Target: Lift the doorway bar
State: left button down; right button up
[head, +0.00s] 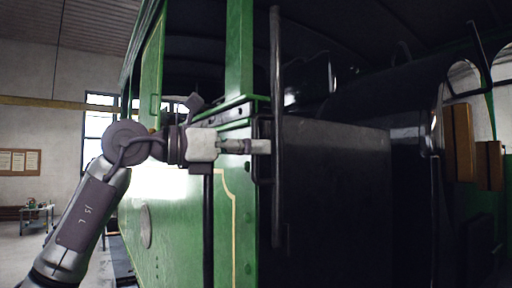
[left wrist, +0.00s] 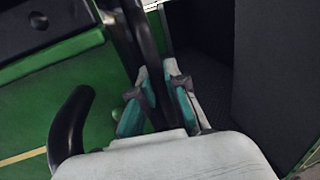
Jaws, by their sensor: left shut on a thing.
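A dark bar (left wrist: 143,35), which I take to be the doorway bar, runs down between my left gripper's fingers in the left wrist view. My left gripper (head: 262,146) is shut on it at the corner of the green tram body (head: 180,215); its teal-padded fingers show in the left wrist view (left wrist: 158,82). In the head view a long upright dark rail (head: 276,70) stands right at the fingertips. I cannot tell whether it is the held bar. The grip itself is partly hidden. My right gripper is not in view.
A large dark panel (head: 335,200) lies right of the rail. A black upright handle (head: 208,230) on the green side is below my wrist; its curved top shows in the left wrist view (left wrist: 70,125). Wooden blocks (head: 460,140) are at the far right. The floor at left looks open.

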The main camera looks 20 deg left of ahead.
pick_arm(q)
jog(key=c, duration=1.2)
grip_release()
jog(key=shift+w+a, duration=0.1)
jog(key=shift+a, duration=0.05)
